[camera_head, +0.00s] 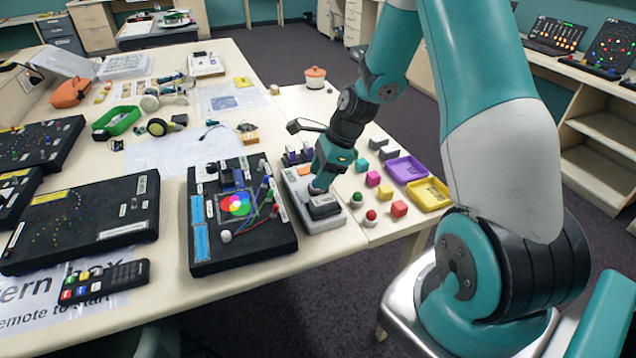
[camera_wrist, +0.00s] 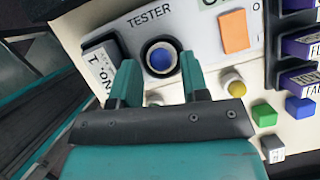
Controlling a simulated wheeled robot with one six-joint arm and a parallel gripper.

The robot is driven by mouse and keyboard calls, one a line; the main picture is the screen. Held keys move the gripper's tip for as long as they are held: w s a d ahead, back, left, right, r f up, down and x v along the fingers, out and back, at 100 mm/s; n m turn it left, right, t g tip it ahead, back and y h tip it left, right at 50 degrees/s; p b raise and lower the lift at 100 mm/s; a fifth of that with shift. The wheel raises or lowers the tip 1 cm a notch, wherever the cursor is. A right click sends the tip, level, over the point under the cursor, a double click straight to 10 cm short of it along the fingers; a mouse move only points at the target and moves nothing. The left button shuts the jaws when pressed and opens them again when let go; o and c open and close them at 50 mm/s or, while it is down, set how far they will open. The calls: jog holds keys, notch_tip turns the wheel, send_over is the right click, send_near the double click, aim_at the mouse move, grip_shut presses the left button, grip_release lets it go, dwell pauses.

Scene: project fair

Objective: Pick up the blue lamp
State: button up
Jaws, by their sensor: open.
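The blue lamp (camera_wrist: 161,58) is a round blue dome in a dark ring on a pale panel marked TESTER (camera_wrist: 150,24). In the wrist view it lies between the tips of my gripper (camera_wrist: 159,68), whose two teal fingers are apart. Whether the fingers touch the lamp I cannot tell. In the head view my gripper (camera_head: 320,188) points down over the grey tester box (camera_head: 345,218). My gripper and arm hide the lamp there.
An orange part (camera_wrist: 233,31) and a yellow dome (camera_wrist: 234,82) are on or near the tester. A black board with a colour wheel (camera_head: 240,240) stands close on the left. Coloured cubes, a purple tray (camera_head: 406,169) and a yellow tray (camera_head: 430,194) lie to the right.

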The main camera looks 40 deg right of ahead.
jog(key=shift+w+a+f, duration=0.15)
jog(key=shift+a+f, duration=0.1)
jog(key=shift+f, duration=0.4)
jog(key=c, duration=0.6)
jog(key=shift+r, duration=0.15)
jog(key=shift+c, duration=0.2)
